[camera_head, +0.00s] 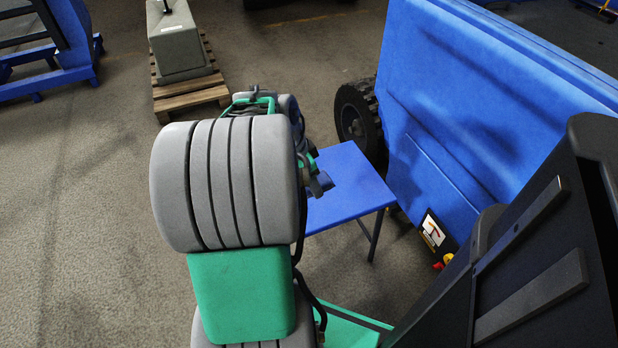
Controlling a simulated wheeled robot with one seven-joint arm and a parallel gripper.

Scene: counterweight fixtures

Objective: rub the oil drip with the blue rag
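My gripper (317,182) is partly visible past the bulky grey and green links of my arm. It is over or beside the left part of a small blue table (352,188). The links hide much of it, and I cannot tell whether its fingers are open or shut, or whether they hold anything. I cannot make out a blue rag apart from the blue tabletop and the gripper. No oil drip can be made out; the arm covers part of the table and floor.
A large blue machine body (470,110) with a black tyre (357,118) stands close behind and right of the table. A grey block (177,42) sits on a wooden pallet (190,95) at the back. A blue frame (70,50) stands at top left. The left floor is clear.

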